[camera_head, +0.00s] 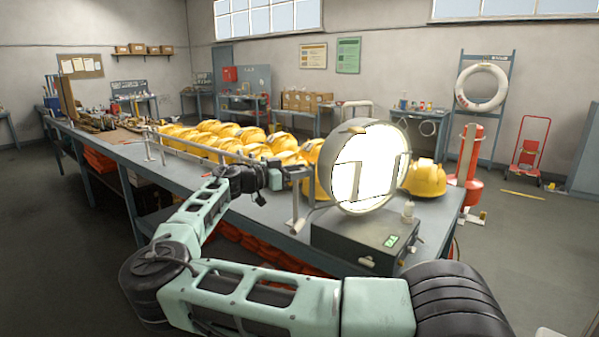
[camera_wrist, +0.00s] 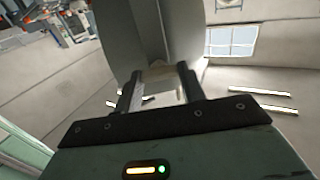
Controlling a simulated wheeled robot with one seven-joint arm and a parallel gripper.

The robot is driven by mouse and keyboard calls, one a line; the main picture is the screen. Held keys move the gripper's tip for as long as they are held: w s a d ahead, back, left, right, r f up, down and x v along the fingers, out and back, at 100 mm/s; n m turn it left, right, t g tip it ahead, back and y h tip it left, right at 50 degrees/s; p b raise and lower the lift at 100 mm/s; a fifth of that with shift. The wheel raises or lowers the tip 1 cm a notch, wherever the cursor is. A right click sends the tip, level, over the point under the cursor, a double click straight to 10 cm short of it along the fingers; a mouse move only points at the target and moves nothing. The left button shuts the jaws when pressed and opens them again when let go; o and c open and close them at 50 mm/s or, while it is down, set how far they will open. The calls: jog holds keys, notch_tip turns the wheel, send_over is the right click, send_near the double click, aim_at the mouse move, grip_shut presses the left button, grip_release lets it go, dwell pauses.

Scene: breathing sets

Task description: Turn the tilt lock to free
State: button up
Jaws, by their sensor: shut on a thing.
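A large round lamp (camera_head: 368,168) with a bright white face stands on a dark grey box (camera_head: 350,238) at the bench's right end. My gripper (camera_head: 276,178) is at the left side of the lamp, by its upright bracket (camera_head: 297,190). In the wrist view, my gripper (camera_wrist: 158,88) is shut on a small pale piece (camera_wrist: 158,73), which seems to be the tilt lock. The lamp's grey housing (camera_wrist: 125,40) is just beyond the fingers. The piece is too small in the head view to make out, and its setting cannot be told.
Several yellow helmet-like shells (camera_head: 225,135) crowd the bench behind my gripper, and one (camera_head: 425,178) sits right of the lamp. A rail (camera_head: 190,147) runs along the bench (camera_head: 175,178). A small green display (camera_head: 391,241) is on the box. A red cylinder (camera_head: 468,165) stands beyond.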

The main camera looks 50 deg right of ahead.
jog(key=shift+f+b, duration=0.1)
jog(key=shift+b, duration=0.2)
jog(key=shift+w+n+b, duration=0.15)
jog(key=shift+n+b, duration=1.2)
jog(key=shift+n, duration=7.45)
jog(key=o, duration=1)
jog(key=b+v, duration=0.5)
jog(key=v, duration=1.2)
jog(key=shift+a, duration=0.15)
